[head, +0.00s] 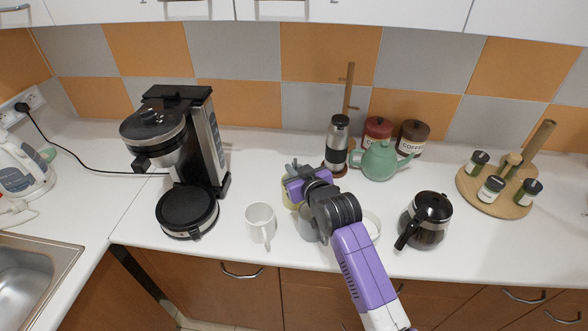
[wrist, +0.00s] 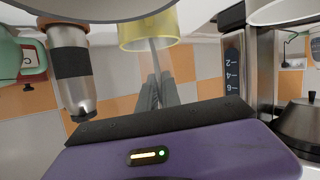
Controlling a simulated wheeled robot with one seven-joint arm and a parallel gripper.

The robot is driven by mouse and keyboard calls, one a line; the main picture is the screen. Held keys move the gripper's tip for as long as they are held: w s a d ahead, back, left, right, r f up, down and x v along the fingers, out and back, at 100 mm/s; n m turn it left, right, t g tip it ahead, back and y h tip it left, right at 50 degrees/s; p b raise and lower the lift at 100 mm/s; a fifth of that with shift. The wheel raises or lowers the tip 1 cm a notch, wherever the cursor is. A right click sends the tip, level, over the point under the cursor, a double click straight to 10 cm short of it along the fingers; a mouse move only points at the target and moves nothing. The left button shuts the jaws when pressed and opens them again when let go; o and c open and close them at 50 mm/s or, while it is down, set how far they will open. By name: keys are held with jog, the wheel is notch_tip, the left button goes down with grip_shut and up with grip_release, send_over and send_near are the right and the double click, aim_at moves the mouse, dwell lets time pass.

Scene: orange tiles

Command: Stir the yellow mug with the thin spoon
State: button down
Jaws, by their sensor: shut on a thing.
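The yellow mug (head: 287,197) stands on the counter in the head view, mostly hidden behind my gripper. In the wrist view, the picture is upside down and the yellow mug (wrist: 134,30) shows at the top with its rim facing the fingers. My gripper (wrist: 154,90) is shut on a thin grey spoon (wrist: 154,56). The spoon runs from the fingertips into the mug's opening; its far end is hidden inside. In the head view, my gripper (head: 292,170) is above the mug, and the spoon cannot be made out clearly.
A white mug (head: 260,224) stands to the left, before a coffee machine (head: 215,150). A coffee pot (head: 428,218) is at right. A grey vessel (head: 308,230) sits beneath my wrist.

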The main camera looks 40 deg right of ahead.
jog(key=shift+s+a+r, duration=0.2)
jog(key=shift+r, duration=1.05)
jog(key=shift+s+a+r, duration=0.25)
jog(key=shift+r, duration=1.05)
jog(key=shift+s+a+r, duration=0.2)
jog(key=shift+r, duration=1.05)
jog(key=shift+r, duration=2.5)
